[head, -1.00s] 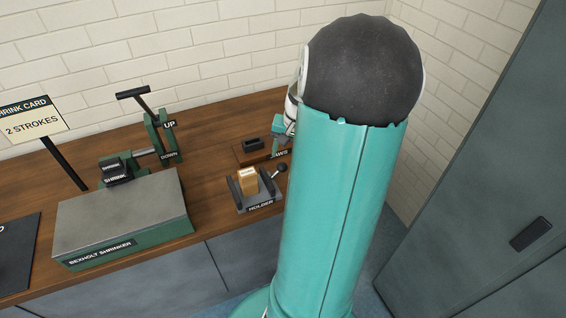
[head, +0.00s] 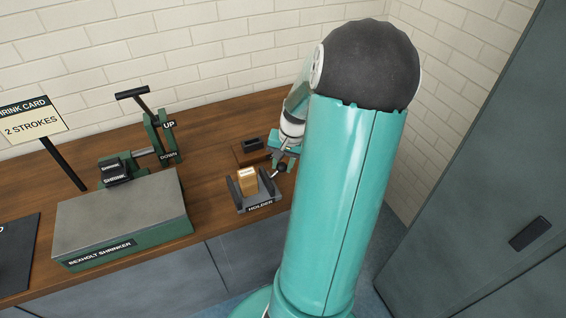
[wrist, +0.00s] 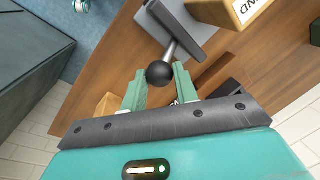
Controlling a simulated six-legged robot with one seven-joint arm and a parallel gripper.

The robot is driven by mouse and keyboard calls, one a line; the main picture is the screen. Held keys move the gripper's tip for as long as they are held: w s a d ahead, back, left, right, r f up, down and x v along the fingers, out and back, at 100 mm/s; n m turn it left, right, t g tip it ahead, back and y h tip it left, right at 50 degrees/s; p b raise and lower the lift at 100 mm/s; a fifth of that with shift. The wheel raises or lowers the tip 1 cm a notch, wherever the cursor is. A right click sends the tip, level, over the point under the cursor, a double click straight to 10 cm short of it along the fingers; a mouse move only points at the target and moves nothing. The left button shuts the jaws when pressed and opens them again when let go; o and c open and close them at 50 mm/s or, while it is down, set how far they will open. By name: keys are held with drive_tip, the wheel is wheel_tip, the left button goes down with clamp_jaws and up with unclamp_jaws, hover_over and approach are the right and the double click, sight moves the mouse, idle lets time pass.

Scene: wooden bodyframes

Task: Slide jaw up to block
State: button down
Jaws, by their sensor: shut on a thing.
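The holder (head: 260,207) sits on the bench with a tan block (head: 248,181) upright between its dark left jaw (head: 234,187) and right jaw (head: 267,184). A narrow gap shows between the block and the right jaw. A black ball knob (head: 282,168) stands on a rod at the holder's right. My gripper (wrist: 160,80) is shut on the knob (wrist: 160,72), one green finger at each side. The wrist view also shows the rod running to the grey jaw (wrist: 178,22), and the block (wrist: 232,14) near it. My arm partly hides the gripper in the head view.
A dark tray (head: 250,153) lies behind the holder. The shrinker (head: 125,215), with its upright lever, stands at left beside a sign (head: 30,125). A dark cabinet (head: 490,180) stands at right. Brown bench is clear between shrinker and holder.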

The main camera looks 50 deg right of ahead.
sight(271, 177)
drive_tip(key=shift+w+a, duration=0.55)
drive_tip(key=shift+a, duration=0.35)
drive_tip(key=shift+w+a, duration=0.5)
drive_tip(key=shift+a, duration=0.35)
drive_tip(key=c, duration=1.1)
unclamp_jaws()
drive_tip(key=shift+r, duration=0.1)
drive_tip(key=r, duration=0.4)
drive_tip(key=s+r, duration=0.1)
drive_tip(key=r, duration=0.4)
drive_tip(key=s+d+r, duration=0.1)
drive_tip(key=r, duration=0.3)
drive_tip(key=shift+s+d+r, duration=0.1)
drive_tip(key=shift+s+r, duration=0.1)
drive_tip(key=shift+r, duration=0.05)
